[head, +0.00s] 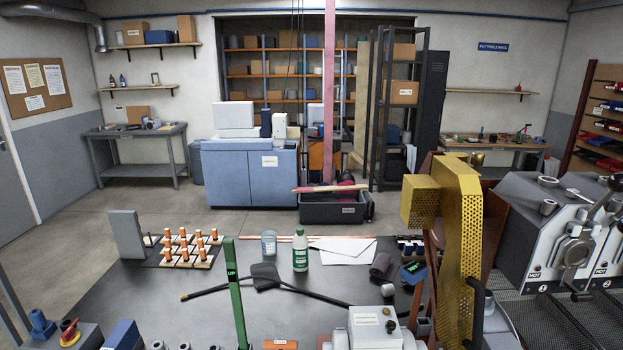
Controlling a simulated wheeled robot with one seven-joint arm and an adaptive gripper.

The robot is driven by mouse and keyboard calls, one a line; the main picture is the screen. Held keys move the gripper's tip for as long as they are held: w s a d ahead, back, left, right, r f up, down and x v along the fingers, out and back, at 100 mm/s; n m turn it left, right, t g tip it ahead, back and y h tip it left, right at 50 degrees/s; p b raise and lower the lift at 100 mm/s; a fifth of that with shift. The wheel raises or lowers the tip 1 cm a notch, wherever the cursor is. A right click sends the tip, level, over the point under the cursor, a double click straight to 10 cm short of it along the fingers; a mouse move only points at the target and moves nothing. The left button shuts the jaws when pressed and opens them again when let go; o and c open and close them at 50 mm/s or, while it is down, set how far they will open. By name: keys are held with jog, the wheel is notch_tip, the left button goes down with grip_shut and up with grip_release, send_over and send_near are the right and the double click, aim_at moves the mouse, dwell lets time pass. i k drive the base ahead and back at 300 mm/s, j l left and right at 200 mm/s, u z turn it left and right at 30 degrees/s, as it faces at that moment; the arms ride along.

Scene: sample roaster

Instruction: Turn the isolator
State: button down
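A red handle on a round yellow plate, which looks like the isolator (70,332), is at the lower left corner of the head view. It sits on a grey box at the near left end of the dark bench. Its red handle appears slanted, but its exact setting is too small to read. My gripper is not in this view, so its place relative to the isolator does not show.
A blue fitting (41,325) and a blue box (124,337) flank the isolator. A green upright post (236,290) stands at the front of the bench (190,312). A yellow perforated guard (462,240) and a grey roaster (530,232) stand at right.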

aim_at(69, 335)
jog(key=u, duration=1.85)
jog(key=i+j, duration=0.2)
jog(key=i, duration=0.3)
jog(key=i+j, duration=0.25)
jog(key=i, duration=0.25)
jog(key=i+j+u, duration=0.1)
jog(key=i, duration=0.45)
jog(key=i+j, duration=0.3)
jog(key=i, duration=0.2)
jog(key=i+j, duration=0.15)
jog(key=i, duration=0.35)
